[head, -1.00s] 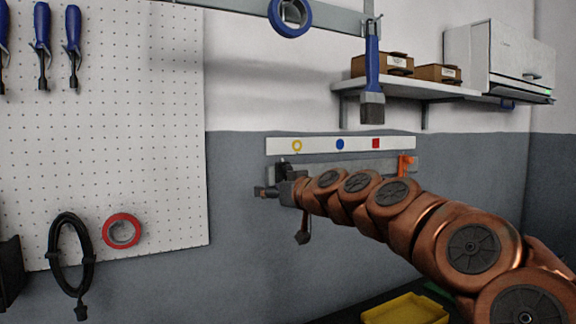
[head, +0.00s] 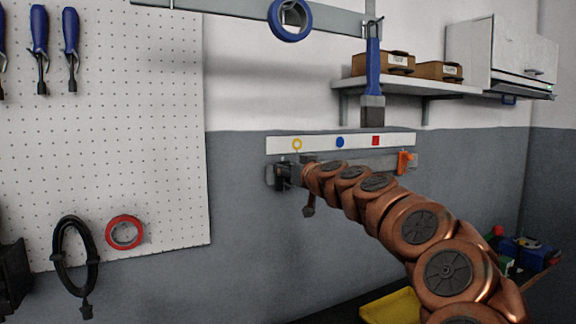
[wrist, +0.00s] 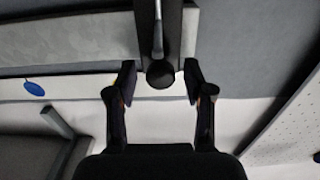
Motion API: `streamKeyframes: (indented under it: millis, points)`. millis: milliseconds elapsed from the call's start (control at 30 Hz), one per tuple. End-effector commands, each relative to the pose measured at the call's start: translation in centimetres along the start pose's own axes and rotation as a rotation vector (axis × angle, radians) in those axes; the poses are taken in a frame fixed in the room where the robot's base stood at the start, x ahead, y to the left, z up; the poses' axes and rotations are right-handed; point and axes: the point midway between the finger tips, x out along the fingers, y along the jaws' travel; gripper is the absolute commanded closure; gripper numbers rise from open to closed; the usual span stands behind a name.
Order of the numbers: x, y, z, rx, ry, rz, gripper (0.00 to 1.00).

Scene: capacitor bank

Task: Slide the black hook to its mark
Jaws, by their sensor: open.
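The black hook (wrist: 161,73) shows in the wrist view as a dark upright body with a rounded end, on the grey rail (wrist: 70,45). My gripper (wrist: 160,80) is open, with one finger on each side of the hook's end; I see gaps and no clear grip. In the head view my gripper (head: 284,177) is at the left end of the rail (head: 345,165), where it and the hook blend into one dark shape. On the white strip (head: 318,143) above are a yellow ring (head: 297,144), a blue dot (head: 340,142) and a red square (head: 376,141).
An orange hook (head: 405,162) sits at the rail's right end. A blue-handled brush (head: 373,80) hangs above the strip. A shelf (head: 410,87) with boxes is at upper right. The pegboard (head: 150,150) is to the left. A yellow tray (head: 390,307) lies below.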

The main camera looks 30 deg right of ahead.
Motion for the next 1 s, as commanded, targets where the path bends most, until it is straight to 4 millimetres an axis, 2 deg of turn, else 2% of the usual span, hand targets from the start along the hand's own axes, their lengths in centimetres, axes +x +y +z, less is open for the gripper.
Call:
streamKeyframes:
  millis: [400, 900, 1000]
  points:
    - [0.52, -0.04, 0.09, 0.0, -0.001, 0.0, 0.49]
    - [0.52, -0.04, 0.11, 0.0, -0.002, 0.0, 1.0]
    - [0.52, -0.03, 0.1, 0.0, -0.002, 0.0, 1.0]
